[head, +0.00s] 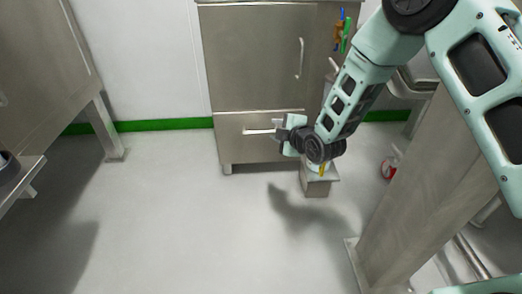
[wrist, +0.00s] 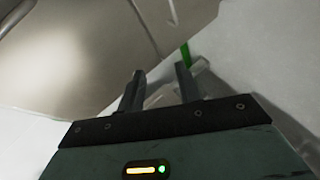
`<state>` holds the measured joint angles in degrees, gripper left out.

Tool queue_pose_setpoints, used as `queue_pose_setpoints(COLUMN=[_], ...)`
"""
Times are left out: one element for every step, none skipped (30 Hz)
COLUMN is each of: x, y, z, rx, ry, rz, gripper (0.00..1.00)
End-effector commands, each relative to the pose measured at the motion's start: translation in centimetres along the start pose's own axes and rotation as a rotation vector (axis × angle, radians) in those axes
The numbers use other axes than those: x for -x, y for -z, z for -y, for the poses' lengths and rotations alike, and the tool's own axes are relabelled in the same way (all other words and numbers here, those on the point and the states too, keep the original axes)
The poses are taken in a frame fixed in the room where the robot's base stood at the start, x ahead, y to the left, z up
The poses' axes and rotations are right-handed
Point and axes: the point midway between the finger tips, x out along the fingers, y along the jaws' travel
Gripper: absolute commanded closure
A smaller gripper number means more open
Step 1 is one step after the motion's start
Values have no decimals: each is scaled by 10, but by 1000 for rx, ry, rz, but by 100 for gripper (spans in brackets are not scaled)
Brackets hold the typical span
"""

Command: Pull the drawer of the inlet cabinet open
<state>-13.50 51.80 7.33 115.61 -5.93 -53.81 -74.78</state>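The inlet cabinet (head: 250,50) is a steel cabinet against the back wall in the head view. Its drawer (head: 240,150) is the low front panel and looks flush with the body. A pale horizontal bar handle (head: 256,131) crosses the drawer front. My gripper (head: 279,133) is at the right end of this handle, partly covering it. In the wrist view my gripper (wrist: 159,76) has its two dark fingers apart. A pale bar, probably the handle (wrist: 159,97), shows between them; I cannot tell whether they touch it.
A door with a vertical handle (head: 300,58) is above the drawer. A small steel pedestal (head: 318,186) stands on the floor below my gripper. A thick steel post (head: 410,185) is at the right, a steel table (head: 30,185) at the left.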

Motion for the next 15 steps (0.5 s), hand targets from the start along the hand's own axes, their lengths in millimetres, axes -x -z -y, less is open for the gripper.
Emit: queue_pose_setpoints(x=[-20, -26, -33, -37, -41, -46, -48, -50, -52, -53, -54, -55, -56, -58, -60], y=[-21, -28, -37, -43, -49, -55, -59, -62, -65, -67, -68, -69, -70, -70, -70], z=[32, 40, 49, 55, 60, 66, 70, 73, 76, 77, 78, 78, 78, 78, 78], rx=[44, 72, 107, 132, 153, 180, 198, 212, 229, 238, 245, 253, 257, 259, 260], ry=[-36, -59, -88, -108, -127, -150, -163, -175, -189, -197, -204, -211, -213, -215, -216], rz=[0, -1, -2, -2, -2, -1, 0, 0, 1, 1, 1, 1, 2, 2, 1], gripper=[66, 66, 66, 66, 66, 66, 66, 66, 66, 66, 66, 66, 66, 66, 66])
